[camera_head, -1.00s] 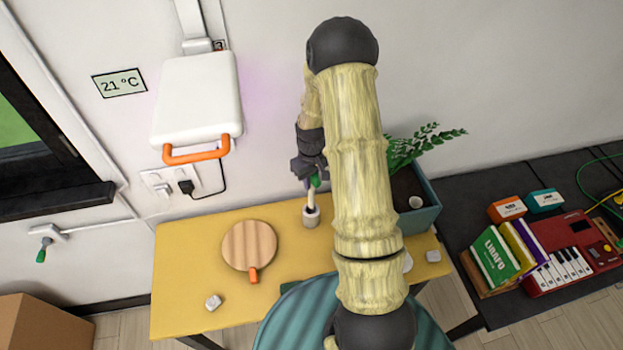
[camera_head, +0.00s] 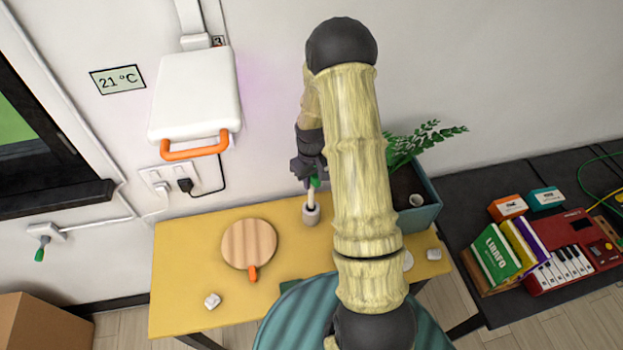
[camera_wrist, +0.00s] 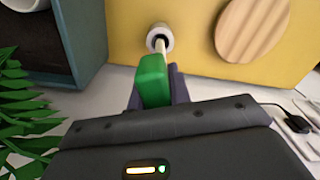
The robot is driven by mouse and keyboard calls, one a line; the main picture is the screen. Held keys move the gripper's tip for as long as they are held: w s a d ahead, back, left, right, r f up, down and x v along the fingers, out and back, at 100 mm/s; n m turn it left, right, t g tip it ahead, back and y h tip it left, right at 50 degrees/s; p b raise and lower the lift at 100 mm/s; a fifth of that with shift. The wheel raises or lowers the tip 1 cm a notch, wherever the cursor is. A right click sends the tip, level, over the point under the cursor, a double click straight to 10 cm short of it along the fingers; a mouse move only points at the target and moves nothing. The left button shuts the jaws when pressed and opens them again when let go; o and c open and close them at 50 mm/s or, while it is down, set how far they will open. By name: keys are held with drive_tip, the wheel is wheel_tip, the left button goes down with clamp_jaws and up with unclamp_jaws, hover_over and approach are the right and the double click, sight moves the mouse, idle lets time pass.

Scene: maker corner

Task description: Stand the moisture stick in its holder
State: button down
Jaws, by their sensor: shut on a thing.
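The moisture stick has a green handle (camera_wrist: 154,80) and a thin pale rod; it also shows in the head view (camera_head: 315,183). My gripper (camera_head: 309,176) is shut on the green handle, and its dark fingers (camera_wrist: 178,84) show beside it in the wrist view. The stick points down, close to upright. The holder is a small pale grey cup (camera_head: 311,216) on the yellow table, directly below my gripper; it also shows in the wrist view (camera_wrist: 166,32). The rod's lower end is at the cup's dark opening. I cannot tell how deep it reaches.
A round wooden board (camera_head: 248,243) with an orange handle lies left of the holder on the yellow table (camera_head: 180,265). A teal planter (camera_head: 428,212) with a fern stands to the right.

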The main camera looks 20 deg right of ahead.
sight(311, 192)
drive_tip(key=shift+f+b, duration=2.2)
drive_tip(key=shift+f, duration=1)
idle(0.4)
drive_tip(key=c, duration=1.2)
unclamp_jaws()
drive_tip(key=o, duration=0.6)
drive_tip(key=shift+r, duration=0.1)
drive_tip(key=shift+r+p, duration=3.15)
drive_tip(key=shift+r, duration=1.35)
